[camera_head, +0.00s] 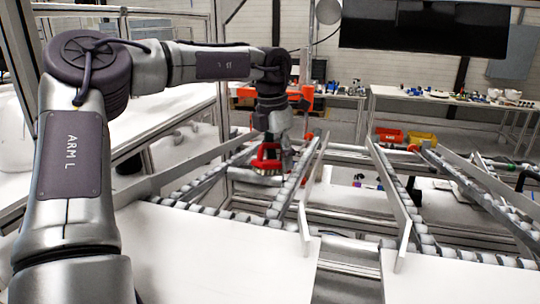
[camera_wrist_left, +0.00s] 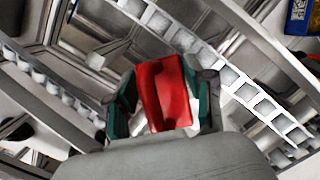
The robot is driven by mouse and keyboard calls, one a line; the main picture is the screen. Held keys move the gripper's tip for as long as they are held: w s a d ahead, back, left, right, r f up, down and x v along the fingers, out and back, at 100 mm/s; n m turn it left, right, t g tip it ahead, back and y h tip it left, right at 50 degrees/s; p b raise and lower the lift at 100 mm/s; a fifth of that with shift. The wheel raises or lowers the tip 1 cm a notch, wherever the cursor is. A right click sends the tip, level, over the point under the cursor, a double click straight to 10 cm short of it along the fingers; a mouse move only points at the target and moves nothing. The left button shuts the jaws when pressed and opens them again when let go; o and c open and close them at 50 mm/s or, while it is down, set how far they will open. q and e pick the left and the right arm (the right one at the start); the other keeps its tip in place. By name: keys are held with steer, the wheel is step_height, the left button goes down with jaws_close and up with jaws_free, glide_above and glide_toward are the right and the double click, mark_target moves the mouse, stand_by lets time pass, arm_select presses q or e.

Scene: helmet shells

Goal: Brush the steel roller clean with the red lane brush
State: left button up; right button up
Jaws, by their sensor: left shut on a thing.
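My left gripper (camera_head: 272,148) is out over the left roller lane and shut on the red lane brush (camera_head: 266,165). In the left wrist view the red brush (camera_wrist_left: 166,95) sits between the two dark green fingers of the left gripper (camera_wrist_left: 163,105). The brush's lower end is close above the lane in the head view; whether it touches anything is unclear. My right gripper is not in view.
Roller tracks with pale rollers (camera_head: 285,195) slope along the lane's sides, with thin upright guide rails (camera_head: 314,175) beside them. A white flat panel (camera_head: 215,255) lies in front. Red (camera_head: 389,135) and yellow bins (camera_head: 421,139) stand farther back.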

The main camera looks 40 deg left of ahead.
arm_select(q)
steer(key=shift+d, duration=0.35)
steer(key=shift+w+d, duration=0.1)
steer(key=shift+c, duration=0.6)
steer(key=shift+w+r, duration=0.1)
steer(key=shift+r, duration=0.1)
jaws_close()
steer(key=w+r, duration=0.3)
steer(key=r, duration=0.5)
steer(key=shift+a, duration=0.35)
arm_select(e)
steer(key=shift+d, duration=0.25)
